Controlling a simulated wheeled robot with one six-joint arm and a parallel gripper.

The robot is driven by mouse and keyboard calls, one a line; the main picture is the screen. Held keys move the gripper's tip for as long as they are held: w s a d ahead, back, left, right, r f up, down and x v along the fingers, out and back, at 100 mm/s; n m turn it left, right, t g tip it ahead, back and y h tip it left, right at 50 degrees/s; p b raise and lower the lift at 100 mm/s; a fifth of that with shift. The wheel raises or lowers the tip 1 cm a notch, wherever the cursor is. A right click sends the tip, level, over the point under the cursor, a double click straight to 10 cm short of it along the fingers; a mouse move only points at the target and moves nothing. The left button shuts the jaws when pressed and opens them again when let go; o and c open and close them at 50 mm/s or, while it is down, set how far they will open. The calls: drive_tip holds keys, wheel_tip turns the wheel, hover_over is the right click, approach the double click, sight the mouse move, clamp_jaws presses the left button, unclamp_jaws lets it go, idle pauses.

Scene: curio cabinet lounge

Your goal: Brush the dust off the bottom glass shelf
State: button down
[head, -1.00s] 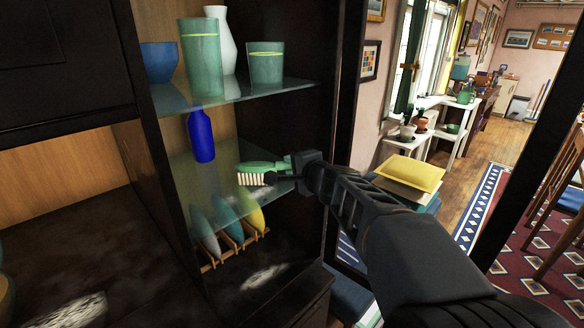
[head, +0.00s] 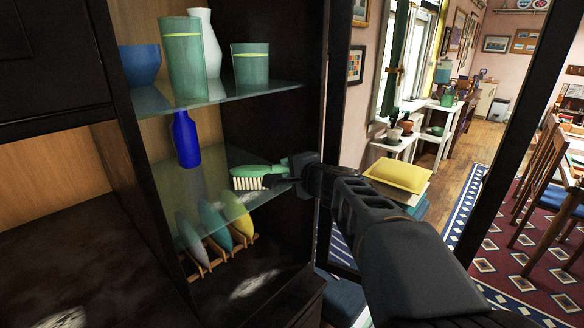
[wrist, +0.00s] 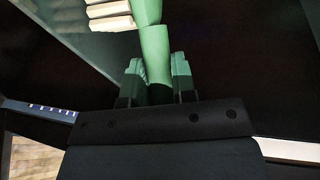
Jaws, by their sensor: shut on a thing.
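My gripper (head: 288,173) is shut on the green handle of a brush (head: 262,169), with one dark finger on each side of the handle in the wrist view (wrist: 156,60). The brush's pale bristles hang down at its left end, over the lower glass shelf (head: 215,200). I cannot tell whether the bristles touch the glass. A blue bottle (head: 186,140) is on this shelf, left of the brush. Dust on the glass cannot be made out.
Above, another glass shelf (head: 205,97) holds green tumblers (head: 184,60), a white vase (head: 211,45) and a blue bowl (head: 138,64). Below, plates (head: 213,222) stand in a wooden rack. Dark cabinet walls close in the sides.

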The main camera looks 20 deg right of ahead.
drive_tip(key=shift+s+a+f+b, duration=0.15)
drive_tip(key=shift+s+a, duration=0.2)
drive_tip(key=shift+a, duration=0.2)
drive_tip(key=shift+s+a+b, duration=0.15)
drive_tip(key=shift+s+a, duration=0.15)
drive_tip(key=shift+a, duration=0.2)
drive_tip(key=s+a, duration=0.4)
drive_tip(key=a, duration=0.5)
drive_tip(key=shift+a+b, duration=0.3)
drive_tip(key=shift+a, duration=0.1)
wheel_tip(320, 180, up, 6)
drive_tip(key=p, duration=0.5)
drive_tip(key=shift+p, duration=0.35)
drive_tip(key=shift+r, duration=0.25)
wheel_tip(320, 180, up, 3)
drive_tip(key=p, duration=0.2)
drive_tip(key=shift+f+p, duration=0.1)
drive_tip(key=shift+p, duration=0.3)
